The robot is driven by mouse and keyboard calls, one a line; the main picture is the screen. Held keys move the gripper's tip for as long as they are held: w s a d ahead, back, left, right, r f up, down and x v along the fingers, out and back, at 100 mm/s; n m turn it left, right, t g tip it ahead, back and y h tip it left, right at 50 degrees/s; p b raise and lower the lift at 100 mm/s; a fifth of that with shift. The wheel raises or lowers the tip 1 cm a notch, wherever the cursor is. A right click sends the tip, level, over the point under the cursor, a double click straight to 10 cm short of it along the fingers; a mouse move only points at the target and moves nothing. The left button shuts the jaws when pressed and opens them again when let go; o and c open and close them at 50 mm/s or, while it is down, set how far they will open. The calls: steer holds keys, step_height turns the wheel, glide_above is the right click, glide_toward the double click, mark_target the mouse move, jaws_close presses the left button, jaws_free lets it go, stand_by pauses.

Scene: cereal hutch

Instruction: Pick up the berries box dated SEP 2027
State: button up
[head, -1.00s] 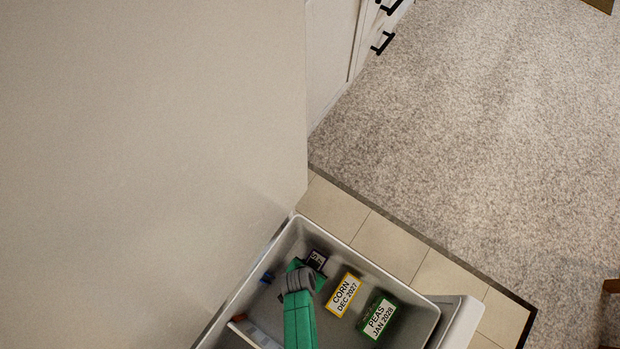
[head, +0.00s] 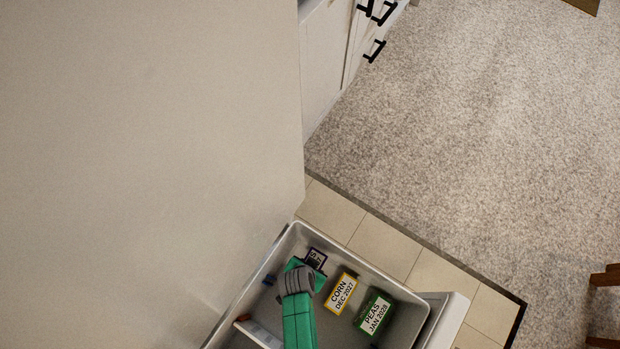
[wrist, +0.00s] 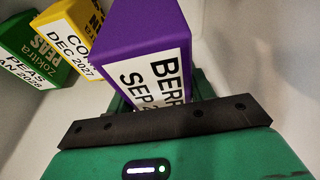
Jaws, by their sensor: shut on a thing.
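The purple berries box (wrist: 145,35) is in my gripper (wrist: 165,108) in the wrist view. Its white label reads "BERR" and "SEP 2", with the rest cut off or hidden. In the head view the box (head: 316,258) shows only as a small dark piece with a white label past my gripper (head: 302,272). My green arm and the gripper hide the rest. The gripper is shut on the box, inside or just above the grey bin (head: 408,342). I cannot tell if the box touches the bin floor.
A yellow corn box (head: 342,292), DEC 2027, and a green peas box (head: 375,315), JAN 2028, stand to the right in the bin. A pale wall or panel (head: 150,150) rises at the left.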

steer(key=shift+r, duration=0.1)
step_height(320, 180, up, 14)
steer(key=p, duration=1.3)
steer(key=shift+p, duration=0.3)
step_height(320, 180, up, 11)
steer(key=p, duration=1.1)
steer(key=shift+r, duration=0.15)
